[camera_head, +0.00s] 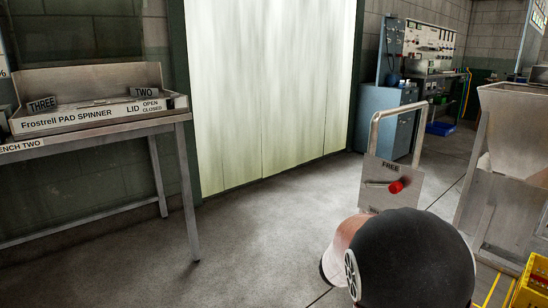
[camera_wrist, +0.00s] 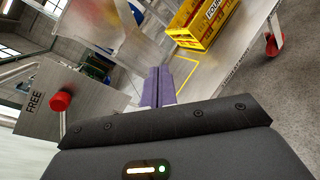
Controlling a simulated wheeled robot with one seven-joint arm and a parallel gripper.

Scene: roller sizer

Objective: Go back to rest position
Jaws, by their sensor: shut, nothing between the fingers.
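My gripper shows in the wrist view, where its two purple fingers (camera_wrist: 158,86) lie together, shut with nothing between them. The fingers point out over the floor, apart from any object. In the head view my arm's dark rounded link fills the bottom right, and the gripper itself cannot be made out there.
A metal plate marked FREE (camera_head: 388,185) with a red knob (camera_head: 396,187) stands just beyond my arm; the knob also shows in the wrist view (camera_wrist: 61,101). A hopper machine (camera_head: 515,135) and yellow crate (camera_head: 533,284) are at right. A bench (camera_head: 90,129) is at left. Mid-floor is clear.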

